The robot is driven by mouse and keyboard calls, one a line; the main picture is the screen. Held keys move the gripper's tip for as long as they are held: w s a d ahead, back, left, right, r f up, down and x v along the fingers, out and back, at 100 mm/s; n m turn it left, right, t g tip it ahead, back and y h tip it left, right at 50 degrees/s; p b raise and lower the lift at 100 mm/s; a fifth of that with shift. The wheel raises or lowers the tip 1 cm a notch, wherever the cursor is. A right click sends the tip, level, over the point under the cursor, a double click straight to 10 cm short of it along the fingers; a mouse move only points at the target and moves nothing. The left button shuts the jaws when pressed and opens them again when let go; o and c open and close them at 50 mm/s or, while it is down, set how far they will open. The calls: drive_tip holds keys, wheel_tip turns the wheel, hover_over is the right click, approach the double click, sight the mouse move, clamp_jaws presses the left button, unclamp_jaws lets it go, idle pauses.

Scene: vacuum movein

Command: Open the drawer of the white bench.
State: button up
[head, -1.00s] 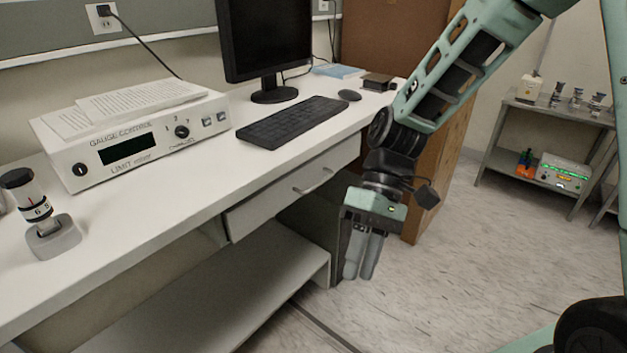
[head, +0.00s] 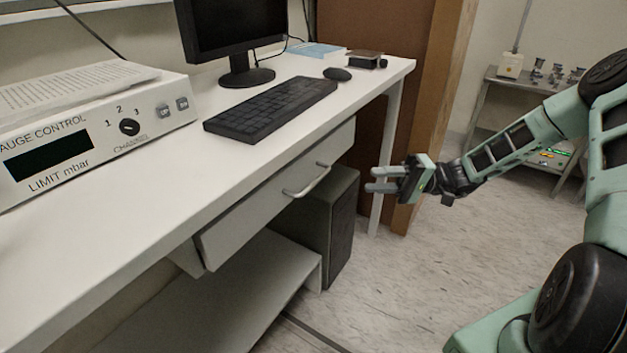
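The white bench (head: 120,225) runs from the lower left to the back. Its drawer (head: 250,218) sits under the bench top and looks closed. A curved metal bar handle (head: 308,181) is on the drawer front. My gripper (head: 374,180) is to the right of the handle, apart from it, with its fingers pointing left toward the bench. The two fingers show a gap between them, and nothing is held.
A dark computer case (head: 340,225) stands under the bench behind the drawer, near the bench leg (head: 385,150). A keyboard (head: 270,110), monitor (head: 235,30) and gauge controller (head: 90,140) stand on top. The floor right of the bench is open.

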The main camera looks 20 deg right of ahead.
sight(315, 180)
drive_tip(key=x, duration=1.4)
drive_tip(key=shift+a, duration=0.4)
drive_tip(key=shift+c, duration=0.3)
clamp_jaws()
